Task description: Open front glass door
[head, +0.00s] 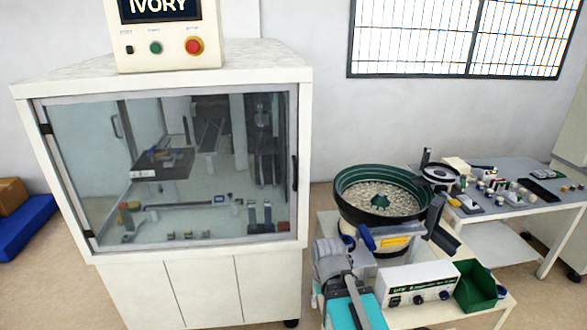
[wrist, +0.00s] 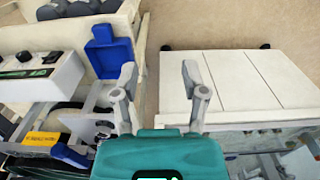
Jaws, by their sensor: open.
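The front glass door (head: 170,170) is a framed pane on the white cabinet (head: 205,272) at left in the head view. It looks shut, flush with the cabinet front. Its dark vertical handle (head: 295,172) is on the right edge; dark hinges (head: 45,129) are on the left. My gripper (wrist: 160,72) is open and empty in the wrist view, between the feeder table and the cabinet's lower panels (wrist: 235,80). It is apart from the door. Part of the glass front (wrist: 275,145) shows at the lower right there; I cannot make out the handle in that view.
A bowl feeder (head: 380,195) and a control box (head: 418,287) stand on a cart right of the cabinet, with a green bin (head: 480,287) beside them. A grey worktable (head: 510,185) with small parts is behind. A blue pallet (head: 25,230) lies at far left.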

